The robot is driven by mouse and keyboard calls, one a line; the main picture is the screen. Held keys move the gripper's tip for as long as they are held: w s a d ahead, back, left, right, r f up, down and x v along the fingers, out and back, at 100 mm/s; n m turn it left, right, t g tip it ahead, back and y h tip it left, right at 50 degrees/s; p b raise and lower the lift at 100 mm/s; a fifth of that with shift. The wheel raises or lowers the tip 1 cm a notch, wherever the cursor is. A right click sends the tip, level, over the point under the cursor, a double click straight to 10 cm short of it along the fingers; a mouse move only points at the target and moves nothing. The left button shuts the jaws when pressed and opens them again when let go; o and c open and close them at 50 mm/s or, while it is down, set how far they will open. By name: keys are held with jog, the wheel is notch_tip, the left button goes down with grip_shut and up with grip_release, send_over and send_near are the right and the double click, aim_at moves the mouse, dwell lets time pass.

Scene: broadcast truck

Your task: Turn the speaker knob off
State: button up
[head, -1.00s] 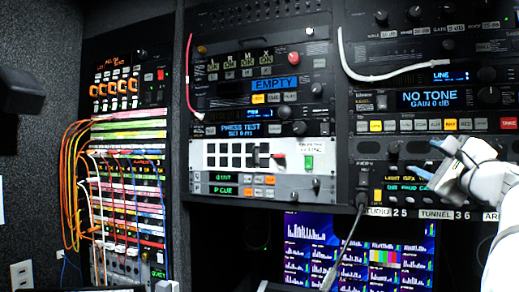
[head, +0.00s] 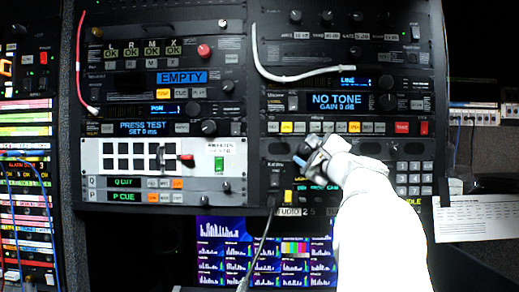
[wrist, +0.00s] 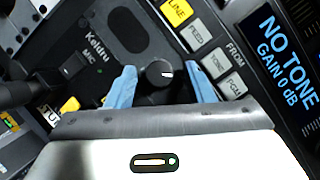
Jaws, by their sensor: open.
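A round black knob (wrist: 160,75) with a short white pointer line sits on the dark panel, beside an oval speaker grille (wrist: 127,30). In the wrist view my gripper (wrist: 163,88) has its two blue fingers apart, one on each side of the knob. A gap shows between each finger and the knob. No speaker label is readable by it. In the head view my gripper (head: 313,163) is at the lower panel below the NO TONE unit, and it and my white arm hide the knob.
A plug with a grey cable (head: 274,185) hangs left of my gripper; it also shows in the wrist view (wrist: 25,95). A button row (head: 345,127) lies just above. The NO TONE display (head: 337,102) is higher. A keypad (head: 413,178) is to the right, monitors (head: 265,250) below.

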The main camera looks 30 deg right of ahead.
jog(key=shift+c, duration=0.2)
jog(key=c, duration=0.9)
jog(key=shift+c, duration=0.2)
jog(key=shift+n, duration=0.3)
